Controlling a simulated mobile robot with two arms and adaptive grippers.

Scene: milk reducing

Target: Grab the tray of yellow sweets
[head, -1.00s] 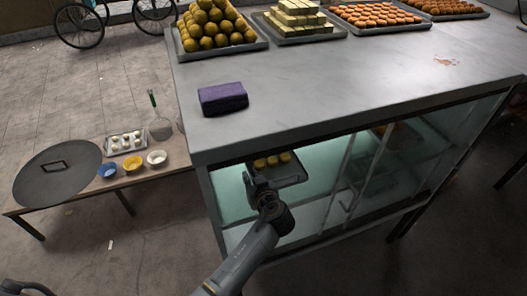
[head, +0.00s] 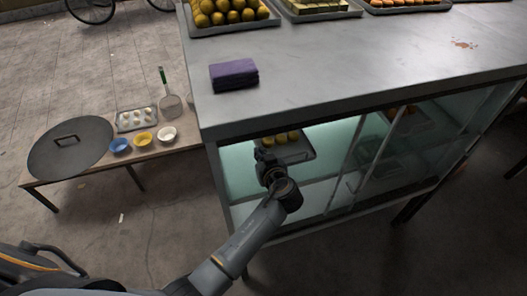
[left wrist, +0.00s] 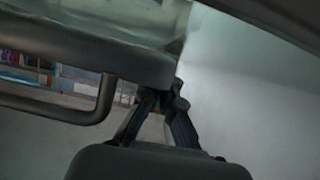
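The tray of yellow sweets (head: 298,155) sits inside the glass display case under the counter, with yellow round sweets (head: 281,138) toward its back. My left gripper (head: 262,154) is inside the case opening at the tray's near left side. In the left wrist view, the fingers (left wrist: 166,98) converge and look closed on the end of a dark rounded rim (left wrist: 95,52), which appears to be the tray's edge. The exact contact is partly hidden. My right gripper is not in view.
The counter (head: 330,75) overhangs the opening, and glass panels (head: 372,150) stand to the right. A purple cloth (head: 234,74) and several sweet trays are on top. A low table (head: 150,160) with bowls and a dark round lid (head: 70,148) stands left.

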